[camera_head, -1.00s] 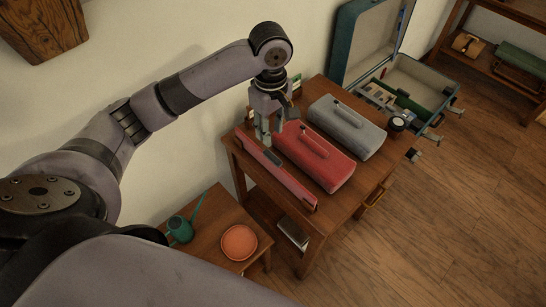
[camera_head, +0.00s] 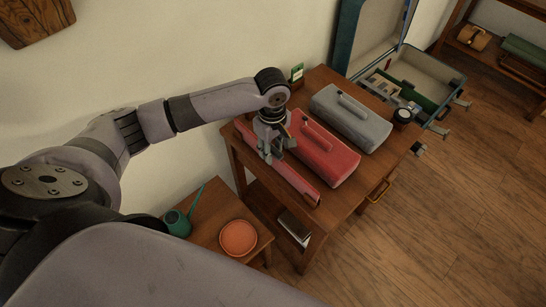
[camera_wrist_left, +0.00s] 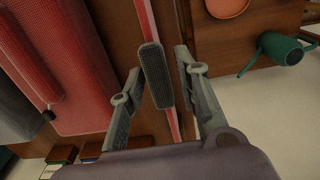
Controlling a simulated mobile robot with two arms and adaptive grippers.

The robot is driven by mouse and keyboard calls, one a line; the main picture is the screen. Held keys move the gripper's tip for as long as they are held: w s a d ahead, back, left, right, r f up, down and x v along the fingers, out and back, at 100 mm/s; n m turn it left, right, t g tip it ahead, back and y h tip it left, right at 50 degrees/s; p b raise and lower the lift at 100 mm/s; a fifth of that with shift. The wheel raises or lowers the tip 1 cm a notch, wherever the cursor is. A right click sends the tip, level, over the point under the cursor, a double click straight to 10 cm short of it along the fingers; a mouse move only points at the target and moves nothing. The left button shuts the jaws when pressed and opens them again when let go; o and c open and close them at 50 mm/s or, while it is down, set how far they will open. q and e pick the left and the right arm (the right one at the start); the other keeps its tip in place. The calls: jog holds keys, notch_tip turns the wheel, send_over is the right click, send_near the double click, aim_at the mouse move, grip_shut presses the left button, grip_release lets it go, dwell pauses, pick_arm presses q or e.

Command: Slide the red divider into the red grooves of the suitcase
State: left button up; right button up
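The red divider (camera_head: 297,182) is a long, thin red panel lying along the left edge of the wooden table. My left gripper (camera_head: 270,157) points down over its far half. In the left wrist view, the divider (camera_wrist_left: 146,18) runs between the fingers, with a dark grey ribbed grip (camera_wrist_left: 154,75) on it. The left gripper (camera_wrist_left: 158,72) is open, a finger on each side of this grip with small gaps. The open teal suitcase (camera_head: 437,78) stands beyond the table, its lid raised. I cannot make out its red grooves. My right gripper is not in view.
A red case (camera_head: 325,155) lies close beside the divider, and a grey case (camera_head: 352,118) beyond it. A black round object (camera_head: 402,117) sits near the table's right edge. A low table (camera_head: 208,213) holds a green watering can (camera_head: 178,223) and an orange dish (camera_head: 238,238).

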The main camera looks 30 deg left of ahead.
aim_at(273, 166)
pick_arm(q)
jog(key=shift+d+f, duration=0.1)
jog(key=shift+f, duration=2.7)
grip_shut()
